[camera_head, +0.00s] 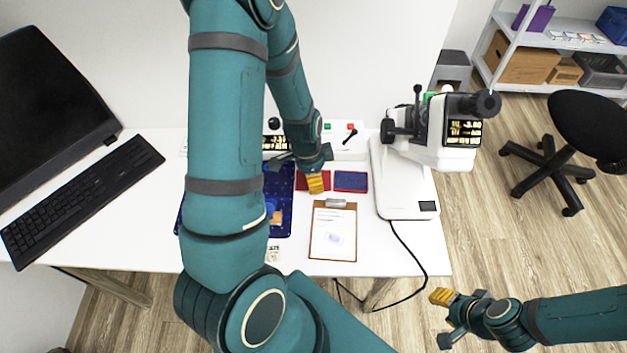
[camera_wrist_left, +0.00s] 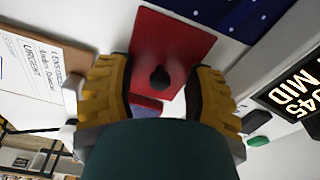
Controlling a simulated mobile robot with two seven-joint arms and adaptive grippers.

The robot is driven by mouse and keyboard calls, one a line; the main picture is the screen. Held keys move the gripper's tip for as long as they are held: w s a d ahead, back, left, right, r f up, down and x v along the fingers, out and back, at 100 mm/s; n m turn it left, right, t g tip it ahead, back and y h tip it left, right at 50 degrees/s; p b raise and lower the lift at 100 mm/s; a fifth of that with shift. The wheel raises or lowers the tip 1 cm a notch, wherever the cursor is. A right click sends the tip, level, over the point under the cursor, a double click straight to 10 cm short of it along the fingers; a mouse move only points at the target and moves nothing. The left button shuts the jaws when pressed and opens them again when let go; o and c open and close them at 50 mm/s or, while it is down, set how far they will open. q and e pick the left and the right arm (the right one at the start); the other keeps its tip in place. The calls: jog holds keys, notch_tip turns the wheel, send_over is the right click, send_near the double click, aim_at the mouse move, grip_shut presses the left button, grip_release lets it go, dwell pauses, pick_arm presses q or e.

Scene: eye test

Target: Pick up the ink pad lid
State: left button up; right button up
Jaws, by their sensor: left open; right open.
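The ink pad lid (camera_head: 301,183), a flat red plate, lies on the white table and is partly covered by my left gripper (camera_head: 316,184) in the head view. In the left wrist view the lid (camera_wrist_left: 190,32) has a dark round knob (camera_wrist_left: 160,78). My left gripper (camera_wrist_left: 168,98) is open over it, with yellow fingers on either side of the knob; I see no contact. The blue ink pad (camera_head: 350,181) with a red rim lies just right of the lid. My right gripper (camera_head: 443,298) hangs open and empty past the table's front right corner.
A clipboard (camera_head: 333,235) lies in front of the pads. A white microscope-like device (camera_head: 405,195) stands to the right. A dark blue mat (camera_head: 284,190) lies left of the lid, partly behind my arm. A keyboard (camera_head: 75,198) is at the far left. A black cable hangs off the front edge.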

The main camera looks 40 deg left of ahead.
pick_arm(q)
jog(key=shift+r, duration=0.1)
grip_shut()
